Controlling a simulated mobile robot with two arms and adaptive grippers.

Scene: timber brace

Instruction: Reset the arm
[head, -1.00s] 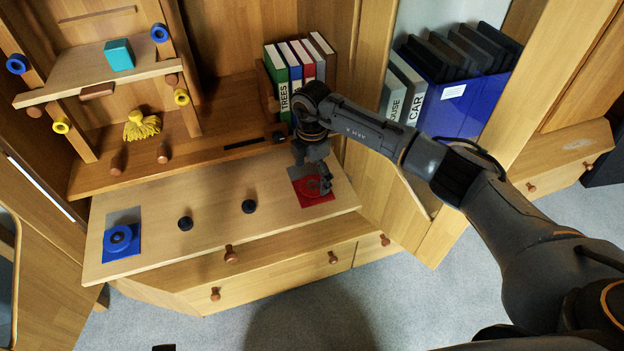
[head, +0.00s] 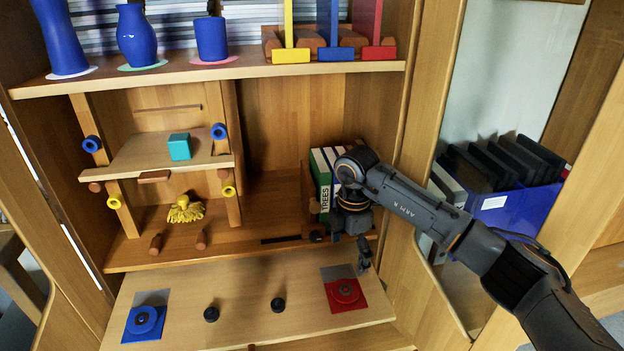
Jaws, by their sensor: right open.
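My right arm comes in from the right edge and reaches to the cabinet. Its gripper (head: 363,257) points down, open and empty, above the right end of the fold-out wooden board (head: 245,315). It is just above and right of the red ring (head: 345,292), which lies on a red square (head: 343,302); the gripper is apart from it. A blue ring (head: 146,320) lies on a blue square (head: 131,334) at the board's left end. My left gripper is not in view.
Two black knobs (head: 211,314) (head: 278,304) stand on the board. Green and white binders (head: 322,180) stand behind my right wrist. Blue vases (head: 140,38) line the upper shelf. A small shelf holds a teal cube (head: 179,147), with a yellow tassel (head: 186,211) below. A blue bin (head: 520,205) stands right.

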